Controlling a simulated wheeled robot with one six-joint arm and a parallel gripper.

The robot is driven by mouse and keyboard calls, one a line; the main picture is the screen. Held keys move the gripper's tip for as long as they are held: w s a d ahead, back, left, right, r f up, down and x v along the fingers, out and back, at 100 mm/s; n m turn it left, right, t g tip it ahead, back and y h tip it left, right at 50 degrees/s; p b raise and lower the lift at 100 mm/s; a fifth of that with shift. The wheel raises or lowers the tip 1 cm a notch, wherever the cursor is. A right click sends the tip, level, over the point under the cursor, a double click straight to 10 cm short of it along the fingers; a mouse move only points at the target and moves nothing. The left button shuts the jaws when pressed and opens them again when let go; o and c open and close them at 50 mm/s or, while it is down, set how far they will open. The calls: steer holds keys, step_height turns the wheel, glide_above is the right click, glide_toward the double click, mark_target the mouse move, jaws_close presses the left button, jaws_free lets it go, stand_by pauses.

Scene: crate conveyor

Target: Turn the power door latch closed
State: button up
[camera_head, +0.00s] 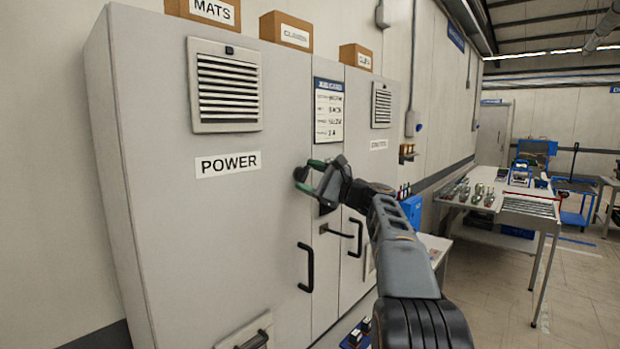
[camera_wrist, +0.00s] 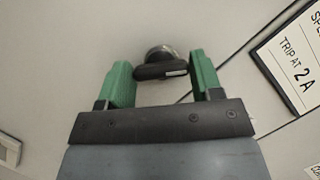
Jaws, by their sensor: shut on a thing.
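The power door (camera_head: 215,220) is the left grey cabinet door, labelled POWER, and it looks closed against its frame. Its latch (camera_head: 300,173) is a dark round knob near the door's right edge, partly hidden by my gripper (camera_head: 309,175). In the wrist view the latch (camera_wrist: 160,68) shows a round metal base with a black bar lying nearly level across the picture. The green fingers of my gripper (camera_wrist: 163,80) stand on either side of this bar and are shut on it.
A black pull handle (camera_head: 306,267) sits below the latch. The neighbouring door has its own handle (camera_head: 356,237), and a notice (camera_head: 328,110) hangs between the doors. Labelled boxes (camera_head: 286,31) stand on top. A workbench (camera_head: 497,200) and open floor lie to the right.

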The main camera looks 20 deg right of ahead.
steer(key=n+g+p, duration=0.1)
steer(key=n, duration=0.3)
steer(key=shift+r+g, duration=0.15)
steer(key=shift+g, duration=0.25)
steer(key=shift+n+g+h+p, duration=0.3)
steer(key=shift+n+g+p, duration=0.3)
steer(key=shift+n, duration=1.4)
steer(key=o, duration=0.9)
steer(key=b+v, duration=0.1)
steer(key=v, duration=1.3)
steer(key=shift+r+b, duration=0.1)
steer(key=shift+b, duration=0.2)
steer(key=shift+w, duration=0.15)
